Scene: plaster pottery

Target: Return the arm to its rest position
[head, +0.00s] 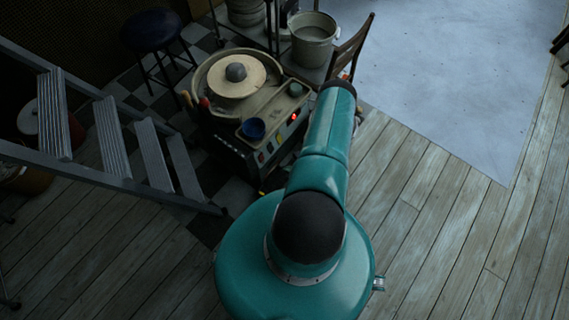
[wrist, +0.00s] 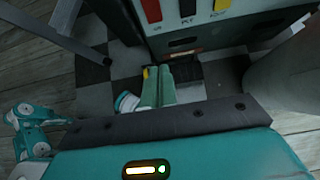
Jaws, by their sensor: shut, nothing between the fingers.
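My arm (head: 325,140) is teal with dark caps. In the head view it reaches up the picture from my round teal base, toward the pottery wheel's right side. My leg parts show at the left (wrist: 30,140) of the wrist view.
Metal stairs (head: 110,137) are at left, a stool (head: 152,32) behind. A bucket (head: 313,38) and a wooden chair (head: 352,48) stand ahead. The plank floor at right is clear.

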